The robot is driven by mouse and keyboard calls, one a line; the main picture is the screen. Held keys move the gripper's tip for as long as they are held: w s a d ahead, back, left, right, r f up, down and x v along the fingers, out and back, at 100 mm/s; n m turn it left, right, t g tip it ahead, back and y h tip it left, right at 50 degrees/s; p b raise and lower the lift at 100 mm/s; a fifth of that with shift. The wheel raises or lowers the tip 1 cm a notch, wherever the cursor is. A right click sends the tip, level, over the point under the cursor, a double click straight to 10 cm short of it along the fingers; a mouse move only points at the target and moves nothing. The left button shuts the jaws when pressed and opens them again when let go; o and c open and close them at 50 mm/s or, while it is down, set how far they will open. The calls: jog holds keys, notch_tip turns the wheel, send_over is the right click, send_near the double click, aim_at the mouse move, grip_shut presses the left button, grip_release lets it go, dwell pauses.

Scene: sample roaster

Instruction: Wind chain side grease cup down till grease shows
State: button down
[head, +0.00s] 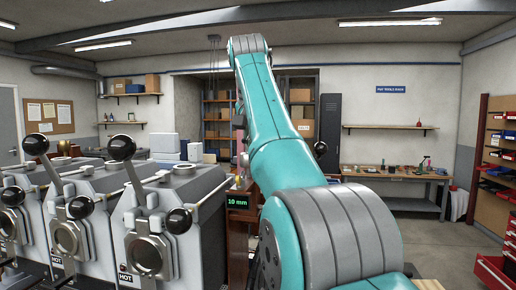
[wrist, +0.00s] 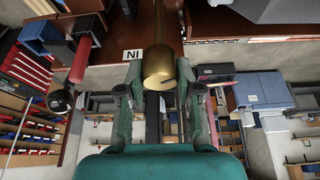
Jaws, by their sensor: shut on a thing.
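A brass grease cup (wrist: 158,66), a short cylinder with a pale round end and a small dark notch, is in the middle of the wrist view. A brass stem runs from it toward the top of the picture. My gripper (wrist: 159,72) is shut on the cup, with one green finger on each side. No grease can be made out, and I cannot tell whether this is the chain side cup.
A reddish-brown cabinet with a green "10 mm" display (head: 238,202) stands beside my arm. Grey roasters (head: 150,225) with black-knobbed levers and HOT labels fill the left. A workbench (head: 395,190) stands at the back right, and red drawers (head: 492,270) at the right edge.

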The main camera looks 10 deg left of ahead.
jog(key=shift+m+h, duration=0.3)
jog(key=shift+m, duration=0.5)
jog(key=c, duration=0.8)
grip_release()
jog(key=shift+o, duration=0.2)
